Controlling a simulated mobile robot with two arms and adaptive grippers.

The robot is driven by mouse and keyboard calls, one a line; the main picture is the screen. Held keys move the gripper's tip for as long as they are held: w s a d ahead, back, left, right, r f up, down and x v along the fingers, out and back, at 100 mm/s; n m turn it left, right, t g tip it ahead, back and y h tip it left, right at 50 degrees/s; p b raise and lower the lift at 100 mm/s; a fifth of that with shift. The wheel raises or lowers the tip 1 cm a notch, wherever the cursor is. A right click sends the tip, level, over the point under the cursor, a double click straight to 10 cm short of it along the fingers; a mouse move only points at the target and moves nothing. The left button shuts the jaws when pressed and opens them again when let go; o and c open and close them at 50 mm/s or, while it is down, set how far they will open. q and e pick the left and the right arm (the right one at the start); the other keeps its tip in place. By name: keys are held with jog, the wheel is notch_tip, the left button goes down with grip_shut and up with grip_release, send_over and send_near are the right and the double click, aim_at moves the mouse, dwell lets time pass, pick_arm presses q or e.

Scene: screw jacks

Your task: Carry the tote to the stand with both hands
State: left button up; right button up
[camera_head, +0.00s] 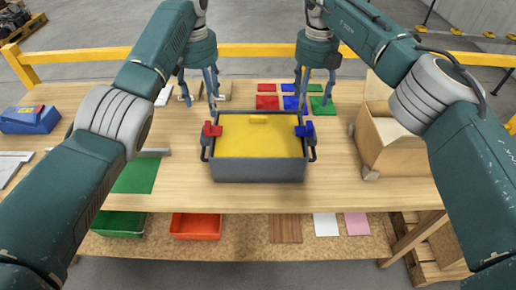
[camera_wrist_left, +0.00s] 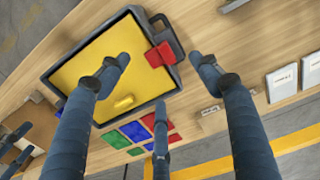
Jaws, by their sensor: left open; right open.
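The grey tote (camera_head: 258,172) stands on the wooden table in the middle of the head view, with a yellow inside and dark handles at its two sides. A red block (camera_head: 213,129) is at its left rim and a blue block (camera_head: 304,130) at its right rim. My left gripper (camera_head: 201,100) is open and empty above the tote's back left; its fingers also show in the left wrist view (camera_wrist_left: 160,68), with the tote (camera_wrist_left: 62,72) below them. My right gripper (camera_head: 314,101) is open and empty above the back right. I cannot tell which thing is the stand.
A wooden box (camera_head: 396,146) stands right of the tote. Several coloured squares (camera_head: 290,102) lie behind it. Green (camera_head: 119,223) and orange (camera_head: 196,227) bins are on the lower shelf. A yellow rail (camera_head: 85,56) runs behind the table.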

pick_arm(q)
send_over(213, 129)
notch_tip(213, 129, down, 5)
jog(key=shift+d+r, duration=0.1)
jog(key=shift+d, duration=0.05)
pick_arm(e)
send_over(304, 130)
notch_tip(304, 130, down, 5)
jog(key=shift+w+d, duration=0.1)
jog(key=shift+w, duration=0.05)
pick_arm(q)
jog(key=f, duration=0.5)
jog(key=shift+s+f, duration=0.2)
jog(key=shift+f, duration=0.2)
pick_arm(e)
jog(key=f, duration=0.5)
jog(key=shift+a+f, duration=0.2)
jog(key=shift+f, duration=0.1)
pick_arm(q)
jog(key=shift+w+f, duration=0.15)
jog(key=shift+f, duration=0.2)
pick_arm(e)
jog(key=shift+d+f, duration=0.1)
jog(key=shift+f, duration=0.3)
